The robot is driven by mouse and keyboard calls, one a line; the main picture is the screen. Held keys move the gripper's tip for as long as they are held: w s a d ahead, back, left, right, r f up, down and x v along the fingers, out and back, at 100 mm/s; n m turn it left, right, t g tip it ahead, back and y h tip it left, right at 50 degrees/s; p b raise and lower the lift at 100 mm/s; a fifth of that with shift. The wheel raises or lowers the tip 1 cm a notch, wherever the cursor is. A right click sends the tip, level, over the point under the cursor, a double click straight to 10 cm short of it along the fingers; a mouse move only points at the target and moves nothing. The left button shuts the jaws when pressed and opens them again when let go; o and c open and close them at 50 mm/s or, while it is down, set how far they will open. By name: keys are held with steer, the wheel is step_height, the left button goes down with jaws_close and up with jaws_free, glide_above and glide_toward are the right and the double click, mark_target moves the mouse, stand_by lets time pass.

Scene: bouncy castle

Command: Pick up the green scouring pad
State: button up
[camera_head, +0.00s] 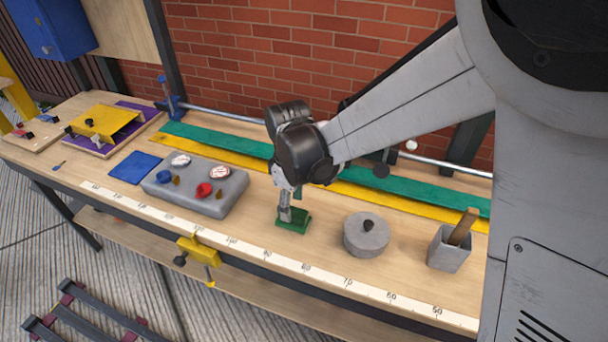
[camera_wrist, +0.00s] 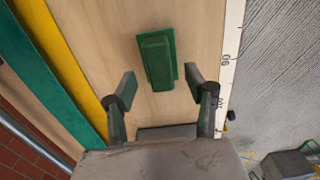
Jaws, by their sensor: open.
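The green scouring pad (camera_head: 293,226) lies flat on the wooden bench, between a grey block and a round grey lidded pot. It has a raised green block on a thin, wider base. In the wrist view the pad (camera_wrist: 157,60) lies ahead of my gripper (camera_wrist: 159,88), roughly centred between the two fingers. The fingers are apart and empty. In the head view my gripper (camera_head: 286,208) points down right over the pad and hides part of it. I cannot tell how much height is left between the fingertips and the pad.
The grey block (camera_head: 212,203) with dials and a red knob stands left of the pad. The round grey pot (camera_head: 367,236) and a grey holder (camera_head: 447,249) with a wooden handle stand right. A white ruler strip (camera_head: 267,253) runs along the front edge. Yellow and green strips lie behind.

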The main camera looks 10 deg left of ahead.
mark_target(293, 211)
step_height(293, 211, down, 3)
steer(key=shift+d+f, duration=0.1)
steer(key=shift+f, duration=0.05)
jaws_close()
steer(key=shift+r+p, duration=0.45)
steer(key=shift+r, duration=4.6)
